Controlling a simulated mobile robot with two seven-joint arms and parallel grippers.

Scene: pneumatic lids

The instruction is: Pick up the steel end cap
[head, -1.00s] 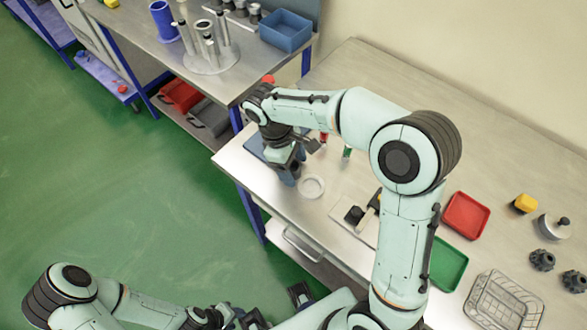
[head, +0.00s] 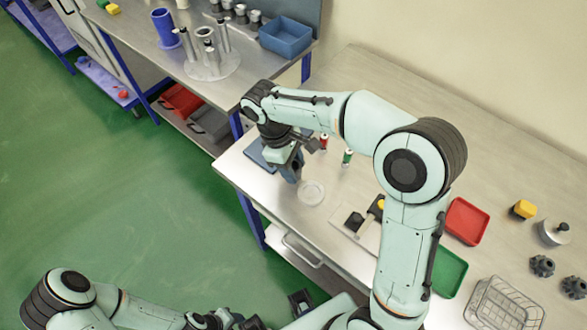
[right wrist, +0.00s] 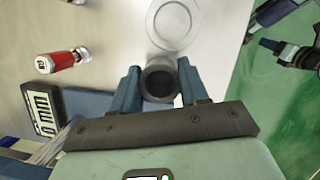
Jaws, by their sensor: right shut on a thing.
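My right gripper (right wrist: 159,84) is shut on a small dark round piece with a grey rim, which looks like the steel end cap (right wrist: 159,83). The cap sits between the two blue fingers in the right wrist view. In the head view the right gripper (head: 292,171) hangs over the near left part of the workbench, and the cap is hidden there. A pale round ring or disc (head: 312,192) lies on the bench beside it and also shows in the right wrist view (right wrist: 172,22). My left gripper (head: 300,300) is partly seen low in the head view; its opening is unclear.
A blue plate (head: 258,153) lies left of the right gripper. A red cylinder (head: 324,141) and a green one (head: 347,157) stand behind. Red (head: 466,221) and green (head: 449,271) trays and a wire basket (head: 505,304) are at right. The back of the bench is clear.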

